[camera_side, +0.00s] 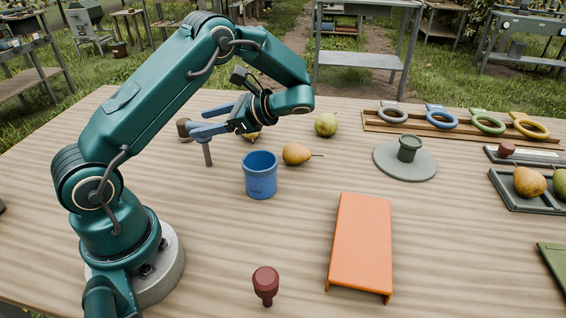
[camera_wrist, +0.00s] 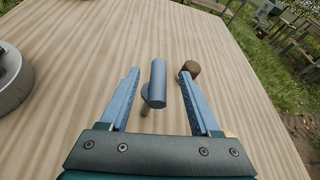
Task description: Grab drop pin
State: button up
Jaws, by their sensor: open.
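A blue-grey pin with a thick cylindrical head and a thinner grey shank (camera_side: 208,154) is below my gripper (camera_side: 201,121) in the side view; I take it for the drop pin. In the wrist view its head (camera_wrist: 158,84) lies between the two blue fingers of my gripper (camera_wrist: 160,73), with a gap on both sides. The gripper is open and holds nothing. The fingers hide part of the pin in the side view. I cannot tell whether its foot touches the table.
A brown knob-like thing (camera_wrist: 190,68) is close to the right fingertip. A blue cup (camera_side: 260,176) and pears (camera_side: 297,154) stand right of the gripper. An orange bridge-like block (camera_side: 361,245) and a dark red knobbed pin (camera_side: 265,283) are nearer the front.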

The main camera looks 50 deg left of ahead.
jog(key=shift+a+f, duration=0.1)
jog(key=shift+f, duration=0.35)
jog(key=shift+x, duration=2.5)
grip_shut()
